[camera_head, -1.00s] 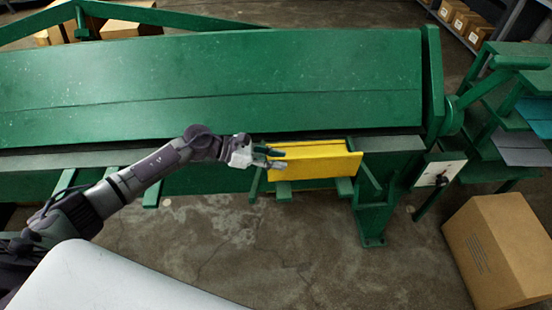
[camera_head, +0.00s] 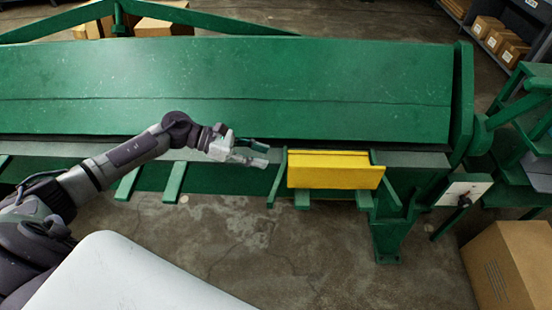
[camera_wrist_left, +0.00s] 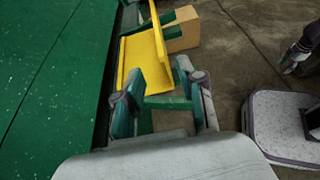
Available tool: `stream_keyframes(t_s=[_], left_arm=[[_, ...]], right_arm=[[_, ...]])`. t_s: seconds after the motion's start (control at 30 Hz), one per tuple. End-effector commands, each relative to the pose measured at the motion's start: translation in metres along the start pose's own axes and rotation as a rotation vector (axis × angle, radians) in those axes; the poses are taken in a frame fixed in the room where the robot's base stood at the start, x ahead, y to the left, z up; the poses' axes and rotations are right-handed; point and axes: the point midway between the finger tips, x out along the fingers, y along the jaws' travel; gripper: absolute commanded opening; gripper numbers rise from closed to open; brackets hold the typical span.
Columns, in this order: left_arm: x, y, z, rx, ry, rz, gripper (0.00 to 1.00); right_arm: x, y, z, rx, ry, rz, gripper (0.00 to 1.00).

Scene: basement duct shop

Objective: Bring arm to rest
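My left arm (camera_head: 130,152) reaches in from the left in the head view. Its gripper (camera_head: 260,154) is at the front edge of the green machine, left of a yellow bent panel (camera_head: 335,176) and apart from it. In the left wrist view the two fingers stand apart with nothing held between them, so the gripper (camera_wrist_left: 165,92) is open. The yellow panel (camera_wrist_left: 145,58) lies beyond the fingertips there. My right gripper (camera_wrist_left: 294,60) shows partly at the right edge of the left wrist view; its opening is too unclear to tell.
The large green machine (camera_head: 220,80) fills the back, with green support arms (camera_head: 174,182) jutting from its front. A switch box (camera_head: 462,193) is on its right leg. A cardboard box (camera_head: 512,268) stands at lower right. The concrete floor (camera_head: 290,250) in front is open.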

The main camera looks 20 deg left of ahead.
Motion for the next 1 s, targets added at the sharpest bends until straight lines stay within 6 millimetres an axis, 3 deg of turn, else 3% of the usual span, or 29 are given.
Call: stream_keyframes(t_s=[0.2, 0.77, 0.87, 1.0], left_arm=[[-0.011, 0.000, 0.000, 0.001, 0.000, -0.001, 0.39], [-0.003, -0.002, 0.005, -0.029, -0.030, 0.015, 0.39], [0.017, -0.004, 0.020, -0.147, -0.133, 0.079, 0.39], [0.046, -0.003, 0.053, -0.519, -0.400, 0.238, 0.39]], right_arm=[[0.000, 0.000, 0.000, 0.000, 0.000, 0.000, 0.56], [0.000, -0.001, 0.000, 0.000, 0.000, -0.001, 0.56], [0.000, -0.001, 0.000, 0.000, 0.000, 0.000, 0.56], [0.000, -0.001, 0.000, 0.000, 0.000, -0.001, 0.56]])
